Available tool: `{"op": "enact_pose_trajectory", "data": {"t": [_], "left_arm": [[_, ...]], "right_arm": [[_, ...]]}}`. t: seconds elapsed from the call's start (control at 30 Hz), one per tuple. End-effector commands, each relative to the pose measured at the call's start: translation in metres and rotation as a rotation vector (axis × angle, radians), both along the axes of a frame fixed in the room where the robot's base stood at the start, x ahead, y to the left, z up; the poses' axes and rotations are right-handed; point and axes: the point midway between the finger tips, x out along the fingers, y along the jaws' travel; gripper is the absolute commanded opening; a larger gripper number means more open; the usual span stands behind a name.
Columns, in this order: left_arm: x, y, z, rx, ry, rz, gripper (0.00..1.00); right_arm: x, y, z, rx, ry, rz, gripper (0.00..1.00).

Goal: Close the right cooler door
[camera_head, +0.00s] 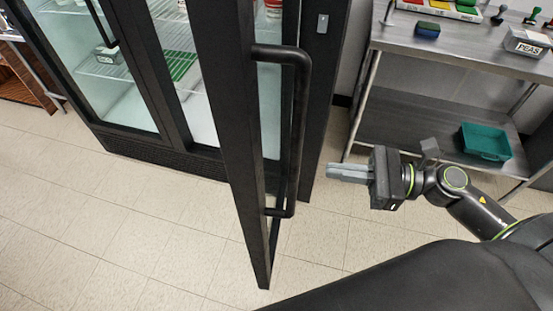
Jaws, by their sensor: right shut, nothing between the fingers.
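The right cooler door (229,138) stands wide open, its black frame swung out toward me and seen nearly edge-on. Its long black bar handle (300,125) is on the door's right side. The cooler (155,158) is behind it, with lit shelves showing through the opening. A gap shows in the picture between the fingertips and the handle. My left gripper is not in view.
The left cooler door (105,95) is shut. A steel shelf table (460,57) stands at the right, with a teal bin (485,142) on its lower shelf and a PEAS box (527,43) on top. The tiled floor before the cooler is clear.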

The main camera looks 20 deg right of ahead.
Motion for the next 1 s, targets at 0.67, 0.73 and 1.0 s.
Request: {"op": "enact_pose_trajectory", "data": {"t": [0.67,0.73,1.0], "left_arm": [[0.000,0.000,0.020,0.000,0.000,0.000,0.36],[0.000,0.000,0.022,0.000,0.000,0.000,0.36],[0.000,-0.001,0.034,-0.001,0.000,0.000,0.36]], "right_arm": [[0.030,0.054,0.003,0.007,0.000,-0.004,0.00],[0.033,0.060,0.003,0.007,0.000,-0.004,0.00],[0.046,0.084,0.003,0.006,0.003,-0.004,0.00]]}}
